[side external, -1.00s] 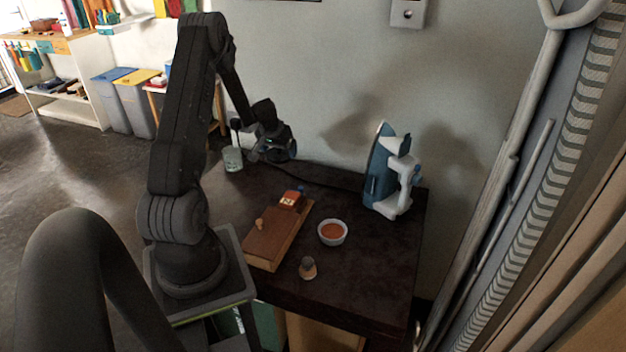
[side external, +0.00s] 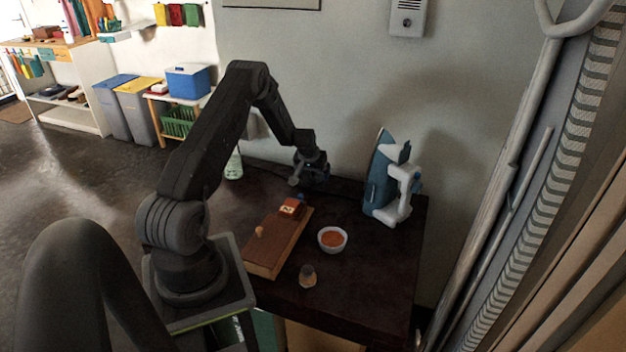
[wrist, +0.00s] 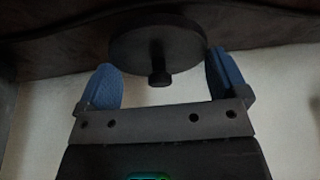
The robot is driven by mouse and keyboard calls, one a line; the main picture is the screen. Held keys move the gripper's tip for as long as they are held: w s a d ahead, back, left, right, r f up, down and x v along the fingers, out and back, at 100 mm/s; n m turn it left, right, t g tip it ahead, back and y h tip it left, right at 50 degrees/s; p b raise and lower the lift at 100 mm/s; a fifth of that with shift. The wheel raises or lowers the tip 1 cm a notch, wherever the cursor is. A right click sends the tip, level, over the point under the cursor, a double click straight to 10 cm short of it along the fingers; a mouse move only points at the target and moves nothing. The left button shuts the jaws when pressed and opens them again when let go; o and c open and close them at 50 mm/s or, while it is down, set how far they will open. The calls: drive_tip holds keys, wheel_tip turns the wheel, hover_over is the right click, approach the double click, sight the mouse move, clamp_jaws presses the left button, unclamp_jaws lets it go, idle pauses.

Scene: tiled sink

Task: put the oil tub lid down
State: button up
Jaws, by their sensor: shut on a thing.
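The oil tub lid, a dark round disc (wrist: 150,45) with a small knob, is between the two blue fingers of my gripper (wrist: 163,78) in the wrist view. The fingers sit on either side of it and hold it. In the side view my gripper (side external: 312,180) is over the back of the dark table, between the pale jar and the iron. The lid is too dark to make out clearly there, and its height above the table is hard to judge.
Clear surface lies left of the iron.

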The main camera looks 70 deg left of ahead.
sight(312, 177)
drive_tip(key=shift+f, duration=1.6)
drive_tip(key=shift+f, duration=0.15)
drive_tip(key=o, duration=0.6)
drive_tip(key=shift+c, duration=0.2)
